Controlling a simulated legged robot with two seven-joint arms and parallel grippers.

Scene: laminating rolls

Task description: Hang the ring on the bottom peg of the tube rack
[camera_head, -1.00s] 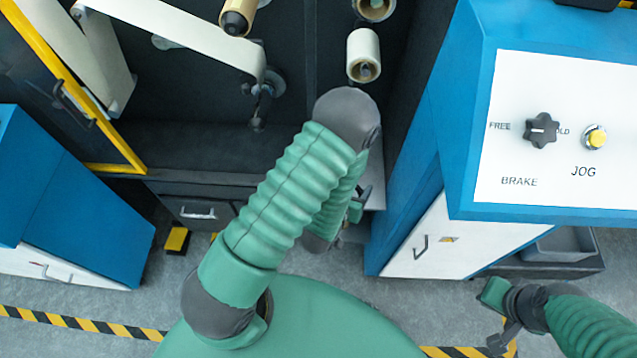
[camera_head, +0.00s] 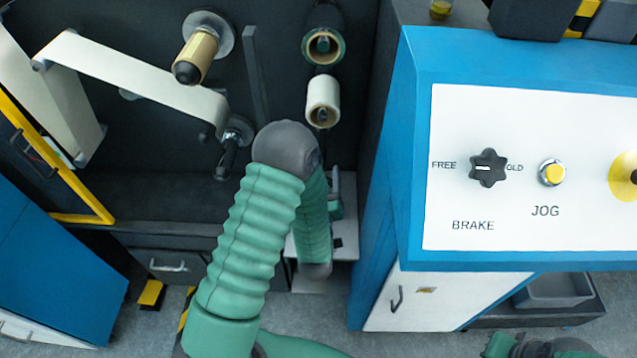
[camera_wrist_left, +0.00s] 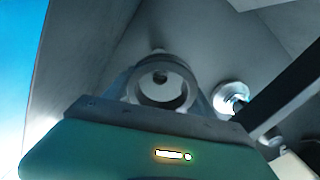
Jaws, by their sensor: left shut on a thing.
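A grey ring (camera_wrist_left: 166,103) shows in the left wrist view, between the fingers of my left gripper (camera_wrist_left: 163,92), which is shut on it. A small dark round shape shows through the ring's opening; I cannot tell whether it is a peg end or how far behind it is. In the head view my left gripper (camera_head: 335,195) is mostly behind my own arm, and the ring is hidden there. The tube rack shows an upper tube (camera_head: 323,47) and a lower cream tube (camera_head: 322,101), both end-on. No empty bottom peg is clearly visible. My right gripper (camera_head: 503,345) is cut off at the bottom edge.
A blue control cabinet (camera_head: 405,215) with knob and button stands close right of my left arm. A roller (camera_head: 195,55) and a stretched web (camera_head: 130,75) are to the left. The wrist view shows a bright roller (camera_wrist_left: 231,96) and a dark bar (camera_wrist_left: 285,88) at right.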

